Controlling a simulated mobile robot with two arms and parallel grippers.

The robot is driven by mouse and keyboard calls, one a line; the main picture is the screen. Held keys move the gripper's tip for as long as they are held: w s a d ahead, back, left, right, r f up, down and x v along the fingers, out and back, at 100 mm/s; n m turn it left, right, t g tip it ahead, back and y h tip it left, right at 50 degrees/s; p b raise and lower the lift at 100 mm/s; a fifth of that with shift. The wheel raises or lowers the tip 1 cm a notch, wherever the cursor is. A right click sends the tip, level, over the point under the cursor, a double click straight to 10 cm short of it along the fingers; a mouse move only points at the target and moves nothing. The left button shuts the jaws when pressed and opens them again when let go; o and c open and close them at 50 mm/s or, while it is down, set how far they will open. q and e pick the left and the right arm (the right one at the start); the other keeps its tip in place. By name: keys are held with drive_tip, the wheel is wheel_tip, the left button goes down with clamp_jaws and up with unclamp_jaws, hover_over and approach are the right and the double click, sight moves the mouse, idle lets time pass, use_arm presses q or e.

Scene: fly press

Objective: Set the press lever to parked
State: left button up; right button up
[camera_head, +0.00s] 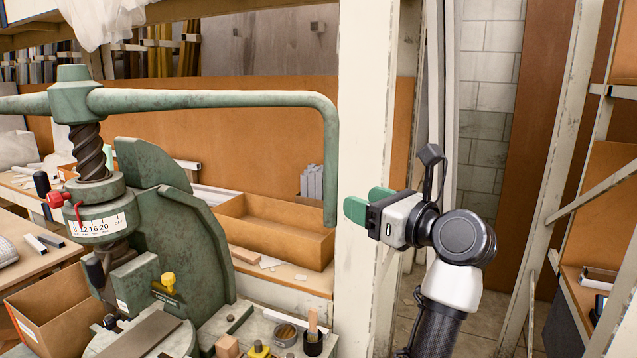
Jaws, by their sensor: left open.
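The press lever (220,99) is a green bar on top of the green fly press (160,225). It runs right from the screw head (75,95), then bends down into an upright handle (331,165). My left gripper (362,202) has green fingers. It is open and empty, just right of the handle's lower end, with a small gap between them in the picture. The depth between them is hard to tell. A collar with a numbered white scale and a red knob (55,199) sits on the screw below the lever. My right gripper is out of view.
A white post (362,120) stands behind the handle and gripper. A cardboard tray (275,230) lies behind the press. Wooden blocks, a yellow-topped piece and small tins crowd the press base. A shelf frame (565,130) stands at right.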

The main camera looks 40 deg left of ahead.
sight(336, 190)
use_arm(q)
drive_tip(key=a+p, duration=0.1)
drive_tip(key=a, duration=0.1)
drive_tip(key=a+p, duration=0.1)
drive_tip(key=a, duration=0.1)
drive_tip(key=shift+w+r, duration=0.2)
drive_tip(key=shift+r, duration=0.2)
drive_tip(key=a, duration=0.1)
drive_tip(key=a+p, duration=0.1)
drive_tip(key=a, duration=0.2)
drive_tip(key=shift+w+a+f, duration=0.15)
drive_tip(key=shift+w+f, duration=0.1)
drive_tip(key=shift+a+p, duration=0.3)
drive_tip(key=shift+p, duration=0.05)
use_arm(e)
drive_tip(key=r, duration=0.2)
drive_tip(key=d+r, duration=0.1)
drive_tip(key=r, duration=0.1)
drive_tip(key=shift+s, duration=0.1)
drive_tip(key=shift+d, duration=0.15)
use_arm(q)
clamp_jaws()
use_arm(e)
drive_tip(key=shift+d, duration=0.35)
